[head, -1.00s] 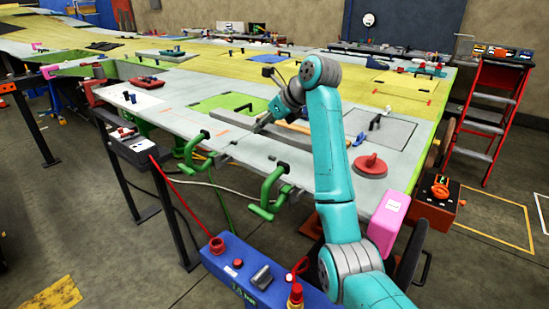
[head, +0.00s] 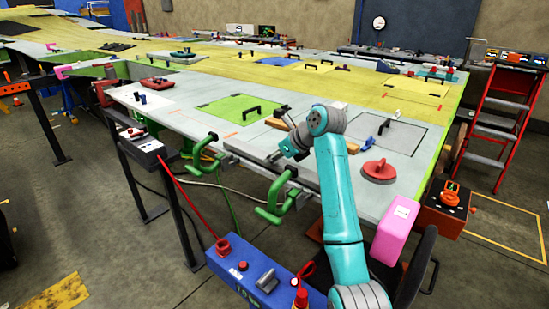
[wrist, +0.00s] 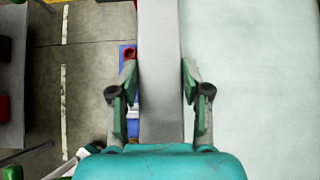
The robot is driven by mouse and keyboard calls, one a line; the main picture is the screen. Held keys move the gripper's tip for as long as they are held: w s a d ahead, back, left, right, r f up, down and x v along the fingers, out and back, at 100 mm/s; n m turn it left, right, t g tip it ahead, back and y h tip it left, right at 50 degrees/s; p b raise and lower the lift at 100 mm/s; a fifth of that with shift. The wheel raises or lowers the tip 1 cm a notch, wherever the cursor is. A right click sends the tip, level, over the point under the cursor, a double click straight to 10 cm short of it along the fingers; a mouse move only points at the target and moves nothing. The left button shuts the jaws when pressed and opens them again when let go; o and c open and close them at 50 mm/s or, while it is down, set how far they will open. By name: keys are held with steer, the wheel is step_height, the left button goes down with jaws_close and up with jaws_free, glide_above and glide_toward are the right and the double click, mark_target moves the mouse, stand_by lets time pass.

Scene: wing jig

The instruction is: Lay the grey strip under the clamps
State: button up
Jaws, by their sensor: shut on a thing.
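The grey strip (wrist: 160,75) runs lengthwise between the fingers of my gripper (wrist: 160,100) in the wrist view, and the fingers are shut on it. It lies along the table's front edge, with floor to its left and pale tabletop to its right. In the head view my gripper (head: 283,154) is low over that edge, between two green clamps. One clamp (head: 204,153) is to its left, and the other clamp (head: 273,200) is nearer the camera. My wrist partly hides the strip there; I cannot tell whether it touches the table or sits under the clamp jaws.
On the table (head: 235,135) are a wooden bar (head: 288,124), a green panel with a black handle (head: 245,108) and a red disc (head: 379,170). A pink block (head: 396,228) stands at the near right corner. A blue cart (head: 262,282) stands in front.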

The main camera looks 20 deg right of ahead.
steer(key=shift+f, duration=0.35)
steer(key=shift+f, duration=0.25)
steer(key=o, duration=1.3)
steer(key=shift+f, duration=0.15)
steer(key=shift+r, duration=0.3)
